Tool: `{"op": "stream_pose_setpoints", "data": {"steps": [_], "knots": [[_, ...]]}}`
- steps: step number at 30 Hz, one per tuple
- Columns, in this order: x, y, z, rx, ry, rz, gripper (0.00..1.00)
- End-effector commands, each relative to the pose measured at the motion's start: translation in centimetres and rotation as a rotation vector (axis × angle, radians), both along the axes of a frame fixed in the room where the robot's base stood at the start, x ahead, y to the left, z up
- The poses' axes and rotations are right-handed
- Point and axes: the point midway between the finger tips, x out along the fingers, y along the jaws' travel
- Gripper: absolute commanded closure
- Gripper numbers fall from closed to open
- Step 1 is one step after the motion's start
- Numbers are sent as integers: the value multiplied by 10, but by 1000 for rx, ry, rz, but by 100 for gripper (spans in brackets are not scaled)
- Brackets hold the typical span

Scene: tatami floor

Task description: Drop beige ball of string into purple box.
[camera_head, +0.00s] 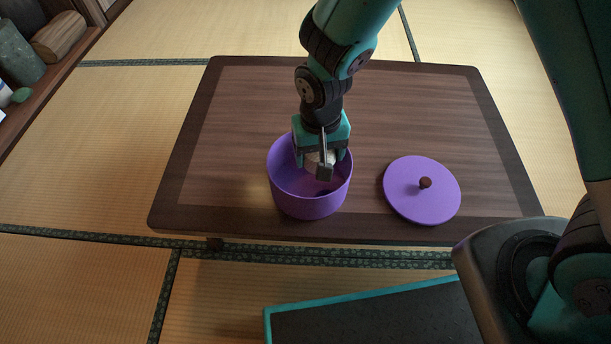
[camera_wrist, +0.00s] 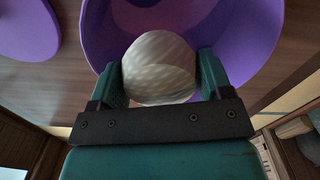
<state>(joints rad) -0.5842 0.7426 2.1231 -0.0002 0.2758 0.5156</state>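The purple box (camera_head: 309,204) is round and open, standing on the low wooden table. It also shows in the wrist view (camera_wrist: 255,35), behind the ball. The beige ball of string (camera_wrist: 159,68) sits between the two fingers of my gripper (camera_wrist: 160,85), which touch it on both sides. In the head view my gripper (camera_head: 322,165) points down at the mouth of the box, and the ball (camera_head: 313,160) is partly hidden by a finger. The box floor is mostly hidden.
The purple lid (camera_head: 422,190) with a dark knob lies flat on the table (camera_head: 230,130), right of the box. The rest of the tabletop is clear. A wooden shelf (camera_head: 62,66) with several items stands at the far left.

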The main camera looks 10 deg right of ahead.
Motion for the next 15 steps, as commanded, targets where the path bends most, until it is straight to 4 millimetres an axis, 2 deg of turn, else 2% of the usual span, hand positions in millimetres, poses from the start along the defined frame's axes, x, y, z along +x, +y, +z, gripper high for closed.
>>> {"op": "stream_pose_setpoints", "data": {"steps": [1,3,11,15], "knots": [[0,0,0,0,0,0,16],[0,0,0,0,0,0,0],[0,0,3,0,0,0,0],[0,0,19,0,-1,0,0]]}}
